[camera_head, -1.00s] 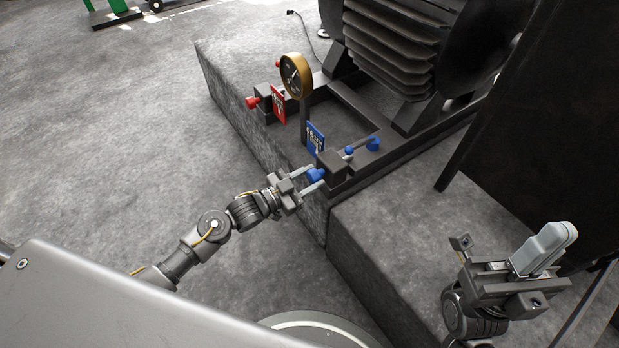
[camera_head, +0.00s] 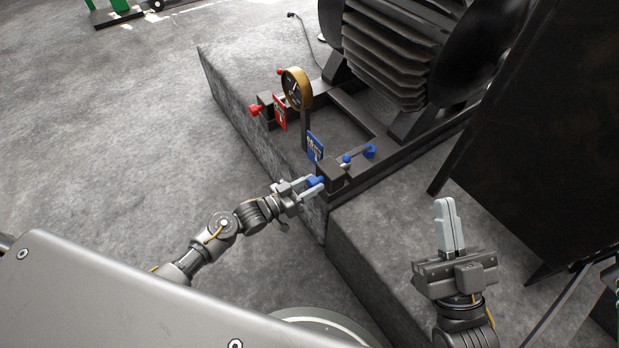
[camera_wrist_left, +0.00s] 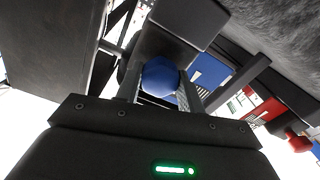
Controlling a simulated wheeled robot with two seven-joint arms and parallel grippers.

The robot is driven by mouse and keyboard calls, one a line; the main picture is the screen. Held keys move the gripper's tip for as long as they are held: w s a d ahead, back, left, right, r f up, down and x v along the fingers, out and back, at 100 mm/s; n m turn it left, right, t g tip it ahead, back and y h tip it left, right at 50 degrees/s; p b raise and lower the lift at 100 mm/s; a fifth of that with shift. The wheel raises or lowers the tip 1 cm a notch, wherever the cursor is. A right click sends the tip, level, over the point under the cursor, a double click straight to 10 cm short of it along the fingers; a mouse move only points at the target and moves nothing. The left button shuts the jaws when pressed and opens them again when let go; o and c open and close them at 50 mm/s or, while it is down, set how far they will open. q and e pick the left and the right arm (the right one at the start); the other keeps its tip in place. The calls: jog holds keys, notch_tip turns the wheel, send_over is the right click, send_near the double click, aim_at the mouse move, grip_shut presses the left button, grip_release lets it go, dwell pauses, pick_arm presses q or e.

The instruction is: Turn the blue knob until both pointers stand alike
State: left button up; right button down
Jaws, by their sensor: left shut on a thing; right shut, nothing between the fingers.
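The blue knob (camera_head: 316,181) sits on the near end of a dark block at the front of the machine's frame. My left gripper (camera_head: 309,186) is shut on it, with one finger on each side. In the left wrist view the blue knob (camera_wrist_left: 160,77) shows between the two fingers (camera_wrist_left: 158,92). A gauge (camera_head: 297,88) with a brass-coloured rim stands on a post above the frame. Its face is seen at a slant, and its pointers are too small to read. My right gripper (camera_head: 449,228) is shut and empty, fingers upward, over the stone block at right.
A red knob (camera_head: 255,110) and a red plate (camera_head: 280,112) are on the frame further left. A blue plate (camera_head: 315,146) stands behind the blue knob. A large dark panel (camera_head: 540,150) rises at right.

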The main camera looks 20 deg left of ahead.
pick_arm(q)
jog(key=shift+r+n+p, duration=0.25)
jog(key=shift+n+p, duration=0.45)
jog(key=shift+n, duration=0.3)
jog(key=shift+n+p, duration=0.35)
jog(key=shift+n, duration=0.05)
jog(key=n+p, duration=0.2)
jog(key=n, duration=0.1)
jog(key=shift+f, duration=0.2)
jog(key=shift+n, duration=0.3)
pick_arm(e)
jog(key=d+f+m+g+h, duration=0.1)
jog(key=d+f+g+h, duration=0.3)
jog(key=f, duration=0.9)
jog(key=shift+w+f+m+g+h, duration=0.4)
jog(key=shift+g+h, duration=1.2)
jog(key=shift+g, duration=1.2)
pick_arm(q)
jog(key=o, duration=1)
